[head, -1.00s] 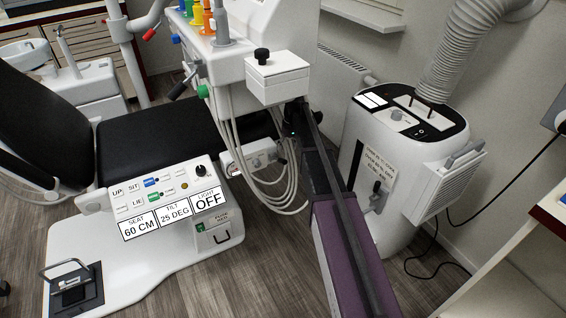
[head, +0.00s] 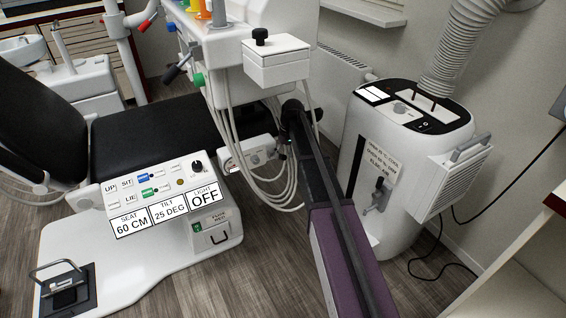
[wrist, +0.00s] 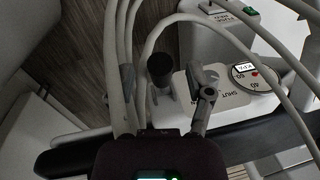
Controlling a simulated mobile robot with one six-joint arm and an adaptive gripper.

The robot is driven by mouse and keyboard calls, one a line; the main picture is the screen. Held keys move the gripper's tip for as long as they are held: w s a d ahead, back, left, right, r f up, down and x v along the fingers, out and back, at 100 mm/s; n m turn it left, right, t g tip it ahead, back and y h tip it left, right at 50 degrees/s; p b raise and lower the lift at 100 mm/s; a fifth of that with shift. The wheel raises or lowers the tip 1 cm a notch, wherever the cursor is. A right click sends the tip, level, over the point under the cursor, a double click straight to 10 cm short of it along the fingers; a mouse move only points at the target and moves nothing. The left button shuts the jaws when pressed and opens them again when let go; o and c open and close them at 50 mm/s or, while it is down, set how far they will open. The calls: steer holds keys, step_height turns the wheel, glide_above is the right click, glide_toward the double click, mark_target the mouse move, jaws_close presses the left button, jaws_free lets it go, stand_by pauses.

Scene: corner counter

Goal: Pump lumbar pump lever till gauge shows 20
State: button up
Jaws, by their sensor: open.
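In the wrist view, a white pump unit carries a round gauge (wrist: 252,76) with a red centre; 40 and 60 can be made out, but I cannot read its needle. A SHUT label is beside the gauge. A short black knob (wrist: 160,69), probably the pump lever's grip, stands left of it. My gripper (wrist: 166,78) is open, with one grey finger left of the knob and one right of it; contact cannot be told. In the head view, the pump unit (head: 258,153) shows beside the seat, partly behind hoses. My gripper is largely hidden there by my arm and hoses.
Several hoses (head: 270,185) hang around my arm and cross the wrist view. A white instrument box (head: 276,65) is above my arm. The control panel (head: 160,190) is left, and a white floor machine (head: 395,150) is right.

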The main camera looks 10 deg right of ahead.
steer(key=shift+a+f+b, duration=0.15)
steer(key=shift+f+b, duration=0.45)
steer(key=shift+f, duration=0.25)
jaws_close()
